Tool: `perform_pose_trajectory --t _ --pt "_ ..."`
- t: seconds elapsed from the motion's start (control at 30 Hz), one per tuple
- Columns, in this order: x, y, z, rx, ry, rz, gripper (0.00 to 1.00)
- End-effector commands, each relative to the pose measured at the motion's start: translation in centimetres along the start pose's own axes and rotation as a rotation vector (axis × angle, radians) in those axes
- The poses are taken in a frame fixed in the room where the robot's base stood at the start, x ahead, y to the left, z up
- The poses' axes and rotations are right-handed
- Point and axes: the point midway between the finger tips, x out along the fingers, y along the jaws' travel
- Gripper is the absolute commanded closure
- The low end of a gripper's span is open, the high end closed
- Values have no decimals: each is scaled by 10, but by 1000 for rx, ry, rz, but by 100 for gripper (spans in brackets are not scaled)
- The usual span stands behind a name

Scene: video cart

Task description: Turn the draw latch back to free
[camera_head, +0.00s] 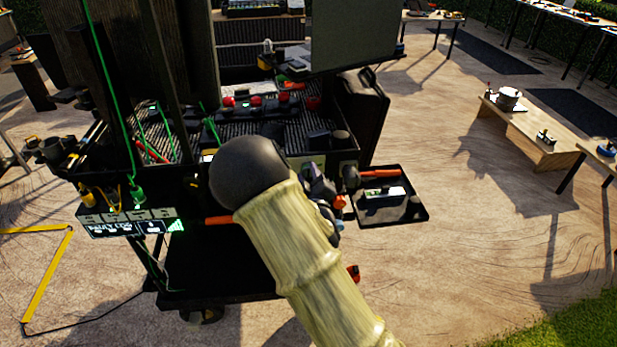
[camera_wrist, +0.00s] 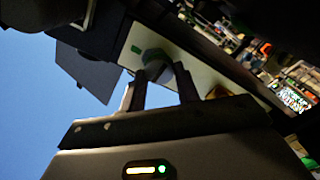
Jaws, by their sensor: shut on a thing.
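In the wrist view, a grey rounded knob, which looks like the handle of the draw latch (camera_wrist: 157,70), stands against a pale panel (camera_wrist: 200,72) with a small green mark (camera_wrist: 135,49). My gripper (camera_wrist: 160,84) has its two dark fingers on either side of the knob and is shut on it. The latch's exact angle is hard to tell. In the head view, my gripper (camera_head: 322,192) is at the right front of the dark video cart (camera_head: 230,265), partly behind my forearm. I cannot make out the latch there.
A side tray (camera_head: 420,213) with a grey and black box (camera_head: 382,200) juts out right of my gripper. A monitor (camera_head: 350,35) and red-knobbed gear (camera_head: 255,100) stand above and behind. A lit display (camera_head: 130,226) is at the cart's left.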

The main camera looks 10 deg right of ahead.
Motion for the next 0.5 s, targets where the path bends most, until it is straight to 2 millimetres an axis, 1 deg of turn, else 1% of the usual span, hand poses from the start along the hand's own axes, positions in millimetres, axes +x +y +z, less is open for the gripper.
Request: perform_pose_trajectory --t 0.33,0.37,0.43,0.47,0.5 --pt "0 -1 0 -3 0 -2 91" --pt "0 -1 0 -3 0 -2 65" --pt "0 -1 0 -3 0 -2 51" --pt "0 -1 0 -3 0 -2 47" --pt "0 -1 0 -3 0 -2 47"
